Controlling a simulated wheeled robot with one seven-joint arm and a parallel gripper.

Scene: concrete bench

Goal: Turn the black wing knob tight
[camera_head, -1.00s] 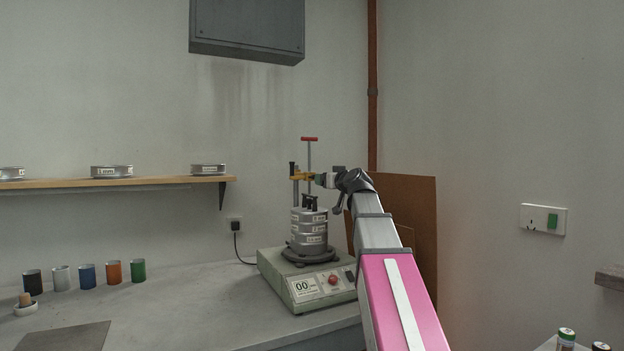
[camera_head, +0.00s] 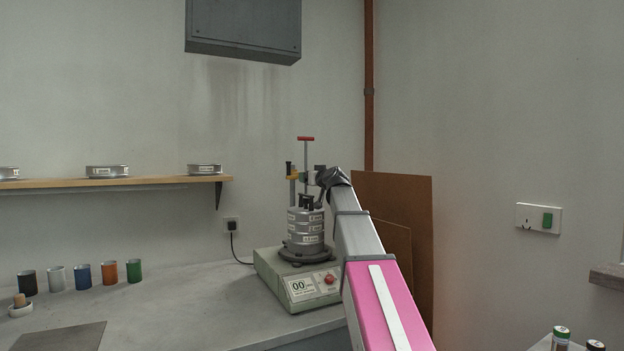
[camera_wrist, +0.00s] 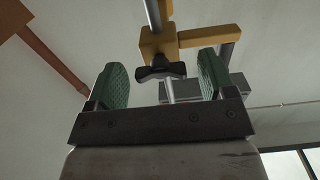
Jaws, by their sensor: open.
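The black wing knob (camera_wrist: 160,73) sits on the underside or near face of a yellow clamp block (camera_wrist: 160,43) in the wrist view. My gripper (camera_wrist: 165,85) is open, its two green ridged fingers standing left and right of the knob with clear gaps and no contact visible. In the head view the yellow clamp (camera_head: 293,176) is on a post above the sieve stack (camera_head: 305,230). My gripper (camera_head: 312,177) is beside the clamp there, small and partly hidden by my wrist. The knob cannot be made out in the head view.
The sieve stack stands on a shaker base (camera_head: 300,285) with a dial and display. A red-handled rod (camera_head: 306,139) rises above it. A brown board (camera_head: 415,210) leans on the wall behind my arm. Several coloured cups (camera_head: 82,275) stand on the bench at left.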

